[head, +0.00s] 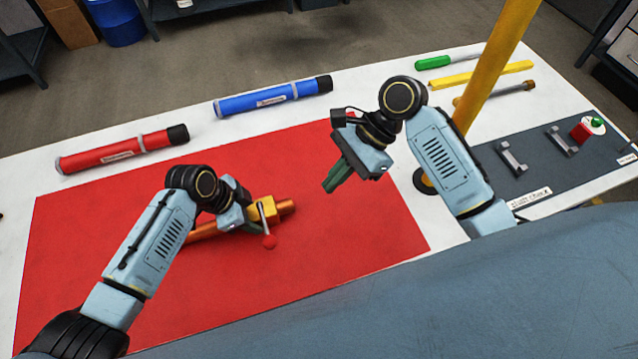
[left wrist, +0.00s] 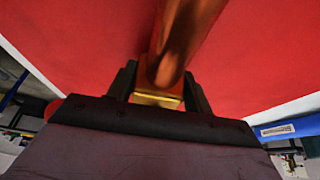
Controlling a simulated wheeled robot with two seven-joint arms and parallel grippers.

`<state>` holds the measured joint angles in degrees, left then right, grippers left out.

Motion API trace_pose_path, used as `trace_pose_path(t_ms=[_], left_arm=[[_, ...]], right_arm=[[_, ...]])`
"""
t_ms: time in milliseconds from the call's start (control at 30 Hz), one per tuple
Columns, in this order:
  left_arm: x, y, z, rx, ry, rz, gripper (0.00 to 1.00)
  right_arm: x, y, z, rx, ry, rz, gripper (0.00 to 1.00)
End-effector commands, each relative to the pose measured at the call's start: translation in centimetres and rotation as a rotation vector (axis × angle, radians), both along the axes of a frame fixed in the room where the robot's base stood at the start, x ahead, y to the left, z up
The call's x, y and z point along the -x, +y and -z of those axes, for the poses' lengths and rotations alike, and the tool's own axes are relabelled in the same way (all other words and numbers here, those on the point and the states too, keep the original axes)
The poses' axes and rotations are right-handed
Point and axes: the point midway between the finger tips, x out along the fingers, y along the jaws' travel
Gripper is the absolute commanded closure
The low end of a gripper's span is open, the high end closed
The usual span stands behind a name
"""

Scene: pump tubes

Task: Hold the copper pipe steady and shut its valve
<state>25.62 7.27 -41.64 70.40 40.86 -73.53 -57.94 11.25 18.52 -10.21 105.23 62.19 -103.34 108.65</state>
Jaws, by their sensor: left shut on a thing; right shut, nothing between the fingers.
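The copper pipe (head: 287,207) lies on the red mat (head: 330,245), with a yellow valve body (head: 254,212) near its right end. The valve's pale lever (head: 263,220) points across the pipe toward me and ends in a red knob (head: 269,242).
A red tube (head: 120,150) and a blue tube (head: 268,99) lie behind the mat on the white table (head: 60,200). A yellow post (head: 495,65) rises right of my right arm. Green and yellow tools lie behind it. A grey mat (head: 540,180) with brackets is at right.

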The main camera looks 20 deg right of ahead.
Motion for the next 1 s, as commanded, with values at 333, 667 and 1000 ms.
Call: trace_pose_path(t_ms=[333,667,1000], left_arm=[[-0.1,0.0,-0.1,0.001,-0.002,-0.001,0.45],[0.0,0.0,0.0,0.000,-0.001,0.000,0.24],[-0.1,0.8,-1.9,0.000,-0.004,-0.001,0.24]], right_arm=[[0.0,-0.2,-0.2,0.000,-0.001,0.001,1.00],[0.0,-0.2,-0.2,0.000,0.000,0.000,1.00],[0.0,-0.2,-0.2,0.000,0.000,0.000,1.00]])
